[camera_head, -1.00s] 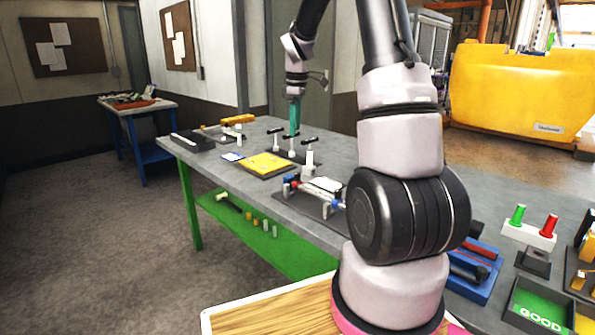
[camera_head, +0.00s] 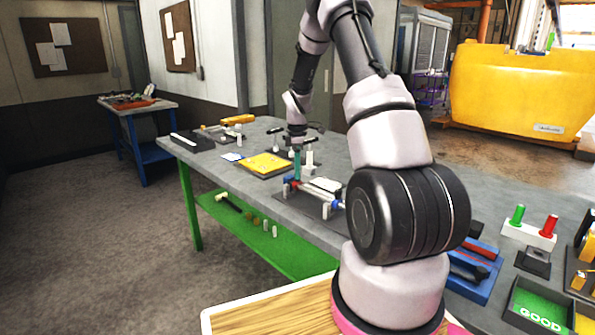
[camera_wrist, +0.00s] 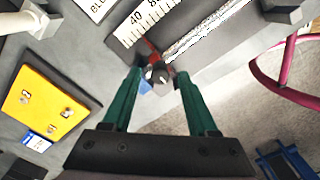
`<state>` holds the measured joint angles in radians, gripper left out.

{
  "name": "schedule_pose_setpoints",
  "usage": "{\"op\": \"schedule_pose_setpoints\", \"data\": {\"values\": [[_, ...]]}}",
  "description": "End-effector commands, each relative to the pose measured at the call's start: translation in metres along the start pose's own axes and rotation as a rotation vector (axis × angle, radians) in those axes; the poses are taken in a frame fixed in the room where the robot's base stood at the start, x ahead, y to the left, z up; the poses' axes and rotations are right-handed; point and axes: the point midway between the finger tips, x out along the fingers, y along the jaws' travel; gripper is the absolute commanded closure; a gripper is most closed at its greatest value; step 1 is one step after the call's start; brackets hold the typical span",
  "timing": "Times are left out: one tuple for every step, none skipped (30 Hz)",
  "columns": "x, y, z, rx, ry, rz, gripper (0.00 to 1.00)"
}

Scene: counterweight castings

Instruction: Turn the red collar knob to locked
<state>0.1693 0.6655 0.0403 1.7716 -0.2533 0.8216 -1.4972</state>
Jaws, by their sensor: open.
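The red collar knob (camera_wrist: 153,50) shows in the wrist view as a small red part beside a ruler scale, with a dark grey round end (camera_wrist: 158,75) in front and a bit of blue below it. My gripper (camera_wrist: 160,77) has its two green fingers apart, one on each side of that grey end; I cannot tell whether they touch it. In the head view my gripper (camera_head: 297,179) points down at the left end of the ruler fixture (camera_head: 312,201). The knob's lock marking cannot be read.
A yellow plate (camera_head: 265,163) lies just left of the fixture, with a blue-and-white card (camera_head: 232,157) beside it. Black-handled clamps (camera_head: 311,138) stand behind my gripper. The bench's front edge runs close by the fixture.

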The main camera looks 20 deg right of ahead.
Motion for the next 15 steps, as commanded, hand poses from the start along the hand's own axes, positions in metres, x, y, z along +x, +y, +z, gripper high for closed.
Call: {"op": "schedule_pose_setpoints", "data": {"values": [[0.0037,-0.0001,0.0000,-0.001,0.000,0.000,0.41],[0.0051,0.0000,0.0000,-0.001,0.000,0.001,0.41],[0.0065,0.0000,-0.0001,0.000,0.000,0.001,0.41],[0.0072,0.0000,-0.0001,0.000,0.000,0.001,0.41],[0.0076,0.0000,-0.0001,0.000,0.000,0.001,0.41],[0.0079,0.0000,-0.0001,0.000,0.000,0.001,0.41],[0.0079,0.0000,-0.0001,0.000,0.000,0.001,0.41],[0.0079,0.0000,-0.0002,0.000,0.001,0.001,0.41],[0.0078,0.0000,-0.0002,0.000,0.001,0.001,0.41],[0.0078,0.0000,-0.0001,0.000,0.000,0.001,0.41],[0.0077,0.0000,-0.0002,0.000,0.001,0.001,0.41],[0.0077,0.0000,-0.0002,0.000,0.001,0.001,0.49],[0.0076,0.0000,-0.0002,0.000,0.001,0.001,0.60],[0.0076,0.0000,-0.0002,0.000,0.001,0.001,0.72],[0.0076,0.0000,-0.0002,0.000,0.001,0.001,0.87]]}}
